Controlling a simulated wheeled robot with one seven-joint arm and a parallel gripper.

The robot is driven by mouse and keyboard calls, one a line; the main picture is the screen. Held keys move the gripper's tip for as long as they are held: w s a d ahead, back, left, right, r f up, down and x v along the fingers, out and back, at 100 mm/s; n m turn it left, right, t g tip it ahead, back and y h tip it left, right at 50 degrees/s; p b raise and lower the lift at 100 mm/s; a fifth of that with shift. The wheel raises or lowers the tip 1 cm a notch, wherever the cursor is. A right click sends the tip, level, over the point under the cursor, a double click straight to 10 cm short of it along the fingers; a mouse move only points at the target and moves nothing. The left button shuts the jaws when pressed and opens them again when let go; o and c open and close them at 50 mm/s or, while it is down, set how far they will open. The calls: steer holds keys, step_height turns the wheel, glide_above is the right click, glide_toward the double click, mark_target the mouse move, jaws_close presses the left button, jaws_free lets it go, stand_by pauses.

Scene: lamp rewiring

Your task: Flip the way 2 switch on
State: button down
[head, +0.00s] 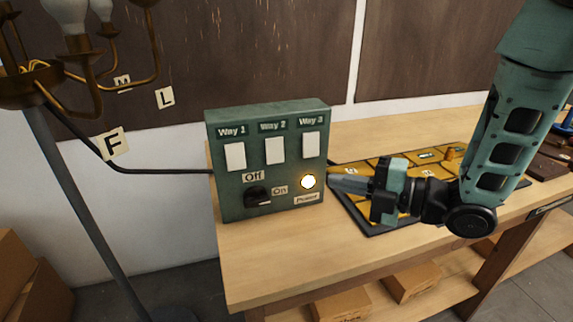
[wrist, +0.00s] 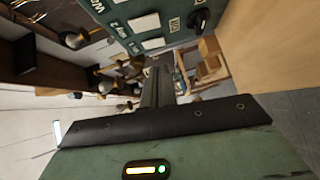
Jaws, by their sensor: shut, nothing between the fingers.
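The green switch box (head: 231,197) stands on the wooden bench in the head view. Its Way 2 switch (head: 275,150) is a white rocker in the middle of three, between the Way 1 switch (head: 235,157) and the Way 3 switch (head: 310,145). I cannot tell which way the Way 2 rocker is tipped. My gripper (head: 333,183) is shut and empty, pointing left, to the right of and below the rockers, close to the power light's side. In the wrist view the fingers (wrist: 159,75) reach toward the box (wrist: 119,12), with white rockers showing beyond them.
The round power light (head: 308,181) is lit. A black knob (head: 257,196) sits beside the Off and On labels. A mat with yellow patches (head: 376,222) lies under my gripper. A lamp with several arms (head: 86,78) stands at left, and a cable runs to the box.

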steer(key=p, duration=0.3)
glide_toward(273, 161)
steer(key=s+a, duration=0.2)
steer(key=a, duration=0.2)
steer(key=w, duration=0.1)
steer(key=w+a+p, duration=0.1)
steer(key=w, duration=0.1)
steer(key=w+p, duration=0.1)
steer(key=shift+w+a+f, duration=0.25)
steer(key=shift+w, duration=0.05)
steer(key=shift+f, duration=0.1)
steer(key=b, duration=0.2)
steer(key=shift+w+f+b, duration=0.2)
steer(key=shift+f+b, duration=0.15)
steer(key=shift+a+r, duration=0.1)
steer(key=shift+r, duration=0.25)
